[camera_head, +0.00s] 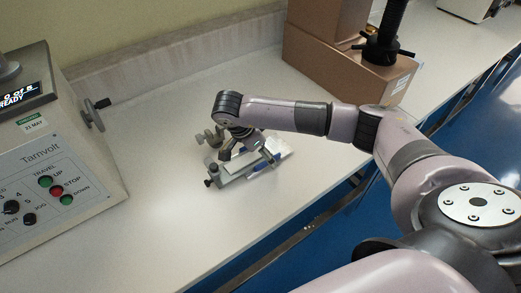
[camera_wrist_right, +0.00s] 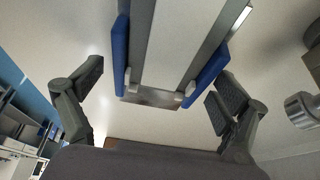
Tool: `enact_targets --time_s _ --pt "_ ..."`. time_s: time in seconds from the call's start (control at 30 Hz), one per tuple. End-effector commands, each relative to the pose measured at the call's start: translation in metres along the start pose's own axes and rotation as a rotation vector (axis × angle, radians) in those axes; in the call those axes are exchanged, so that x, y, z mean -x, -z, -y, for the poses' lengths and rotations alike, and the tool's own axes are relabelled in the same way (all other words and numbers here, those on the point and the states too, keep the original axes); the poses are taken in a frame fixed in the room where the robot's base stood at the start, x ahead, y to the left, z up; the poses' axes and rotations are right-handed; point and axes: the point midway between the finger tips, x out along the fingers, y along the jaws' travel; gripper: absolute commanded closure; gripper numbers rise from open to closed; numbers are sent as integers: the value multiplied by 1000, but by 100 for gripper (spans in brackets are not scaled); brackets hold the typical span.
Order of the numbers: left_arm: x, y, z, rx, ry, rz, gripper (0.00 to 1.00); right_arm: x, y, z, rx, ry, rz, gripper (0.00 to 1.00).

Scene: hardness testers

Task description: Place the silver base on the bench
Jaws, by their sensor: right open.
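The silver base (camera_head: 240,166) is a low, long metal piece on the white bench (camera_head: 165,160), partly hidden under my right arm. In the right wrist view the silver base (camera_wrist_right: 178,45) is a grey bar with blue strips along both sides. My right gripper (camera_wrist_right: 160,88) is open, with one finger on each side of the bar's near end; gaps show between fingers and bar. In the head view the right gripper (camera_head: 236,148) is over the base, its fingers hard to make out. My left gripper is in neither view.
A Tarnvolt hardness tester (camera_head: 70,150) stands at the left, its handwheel (camera_head: 92,115) facing the base. Brown boxes (camera_head: 340,65) and a black stand (camera_head: 385,45) are at the back right. A metal knob (camera_head: 210,138) is close beside the base. The bench is clear in front.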

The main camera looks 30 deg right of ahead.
Motion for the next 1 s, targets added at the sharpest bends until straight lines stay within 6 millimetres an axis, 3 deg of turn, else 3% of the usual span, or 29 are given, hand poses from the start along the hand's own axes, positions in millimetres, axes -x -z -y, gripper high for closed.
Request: enact_targets --time_s 0.43,0.8,1.0 --pt "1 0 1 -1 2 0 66 10 1 1 0 3 0 5" --pt "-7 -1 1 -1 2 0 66 89 2 2 1 7 -1 5" --pt "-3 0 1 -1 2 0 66 116 2 1 1 3 -1 5"
